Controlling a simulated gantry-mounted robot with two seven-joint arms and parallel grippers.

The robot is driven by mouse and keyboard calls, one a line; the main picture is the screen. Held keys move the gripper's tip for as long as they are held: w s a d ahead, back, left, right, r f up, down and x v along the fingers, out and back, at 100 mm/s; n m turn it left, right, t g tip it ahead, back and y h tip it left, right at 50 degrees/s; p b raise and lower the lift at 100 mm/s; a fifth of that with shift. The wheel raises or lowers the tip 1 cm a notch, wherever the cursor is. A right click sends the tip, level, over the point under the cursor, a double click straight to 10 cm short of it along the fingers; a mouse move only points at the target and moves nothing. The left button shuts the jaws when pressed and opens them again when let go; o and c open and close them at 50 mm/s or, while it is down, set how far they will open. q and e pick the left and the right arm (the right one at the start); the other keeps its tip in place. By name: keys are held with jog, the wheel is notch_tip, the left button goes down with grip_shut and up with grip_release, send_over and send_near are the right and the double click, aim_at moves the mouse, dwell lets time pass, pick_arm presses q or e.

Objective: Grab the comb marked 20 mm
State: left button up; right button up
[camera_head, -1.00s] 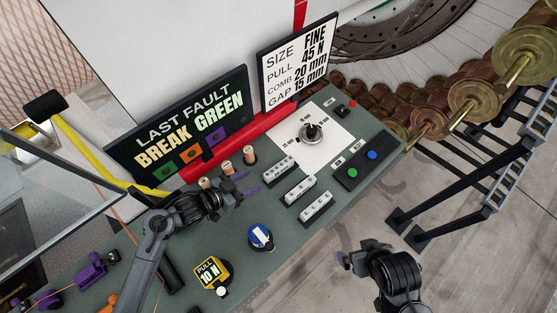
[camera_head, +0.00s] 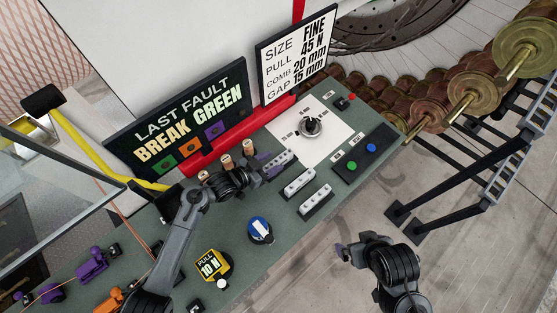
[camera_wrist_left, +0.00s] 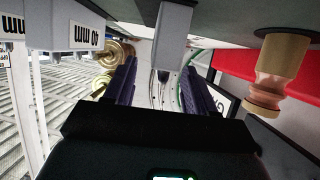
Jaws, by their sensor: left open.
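Three pale combs on dark bases stand in a row on the green bench: a back one (camera_head: 278,164), a middle one (camera_head: 299,182) and a front one (camera_head: 316,201). Their labels are too small to read in the head view. My left gripper (camera_head: 264,164) is open at the near end of the back comb. In the left wrist view its purple fingers (camera_wrist_left: 158,85) stand either side of a grey comb block (camera_wrist_left: 172,38), whose label does not show. The comb to its left (camera_wrist_left: 72,28) reads 40 mm, upside down. My right gripper (camera_head: 342,252) hangs off the bench's front edge; its jaws are unclear.
A sign (camera_head: 297,55) reads COMB 20 mm. Wooden pegs (camera_head: 248,147) stand close behind my left gripper; one (camera_wrist_left: 278,72) shows in the wrist view. A blue-topped knob (camera_head: 260,230), a yellow PULL 10 N block (camera_head: 212,265) and a button box (camera_head: 361,160) are on the bench.

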pick_arm(q)
jog(key=shift+w+d+f, duration=0.25)
jog(key=shift+w+d, duration=0.05)
jog(key=shift+d, duration=0.1)
jog(key=c, duration=1)
grip_shut()
jog(key=shift+r, duration=0.2)
